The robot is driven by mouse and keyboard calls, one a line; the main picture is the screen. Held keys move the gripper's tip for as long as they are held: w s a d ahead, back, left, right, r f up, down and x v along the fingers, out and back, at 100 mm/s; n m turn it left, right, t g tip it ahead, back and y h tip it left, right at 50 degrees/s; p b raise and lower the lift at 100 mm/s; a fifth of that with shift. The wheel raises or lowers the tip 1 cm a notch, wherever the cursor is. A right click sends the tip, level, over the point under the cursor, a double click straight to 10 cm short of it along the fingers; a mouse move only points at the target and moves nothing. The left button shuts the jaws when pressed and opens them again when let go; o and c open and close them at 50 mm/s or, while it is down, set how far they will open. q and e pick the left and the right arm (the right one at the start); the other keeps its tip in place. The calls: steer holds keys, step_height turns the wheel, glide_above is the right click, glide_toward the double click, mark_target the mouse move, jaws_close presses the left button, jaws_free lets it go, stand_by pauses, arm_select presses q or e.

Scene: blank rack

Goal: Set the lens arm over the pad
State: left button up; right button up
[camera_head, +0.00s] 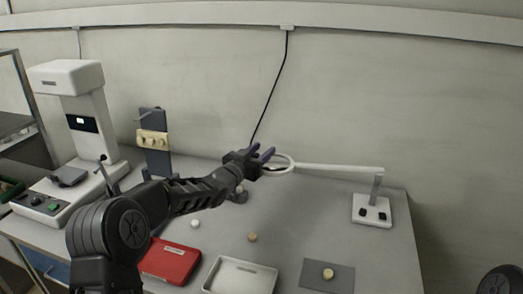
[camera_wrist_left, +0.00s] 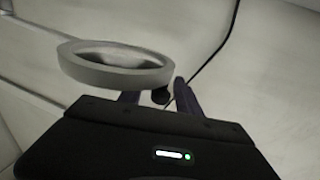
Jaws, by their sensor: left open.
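The lens arm (camera_head: 335,168) is a white bar with a ring lens (camera_head: 291,166) at its left end, reaching left from a post on a white base (camera_head: 371,211). The grey pad (camera_head: 343,280) lies at the front of the table, with a small tan disc on it; the ring is behind and left of the pad. My left gripper (camera_head: 261,153) is open at the ring's left side. In the left wrist view, the ring (camera_wrist_left: 85,75) partly hides one finger, and a dark knob (camera_wrist_left: 160,97) shows between the fingers. Contact cannot be told. My right gripper is not in view.
A white tray (camera_head: 211,283) and a red case (camera_head: 172,262) lie at the front. Small round pieces (camera_head: 252,238) lie loose nearby. A white instrument (camera_head: 90,120) and a dark upright holder (camera_head: 155,163) stand at left. A black cable (camera_head: 272,90) hangs on the wall.

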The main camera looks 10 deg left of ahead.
arm_select(q)
steer(key=shift+c, duration=0.6)
jaws_close()
stand_by(0.8)
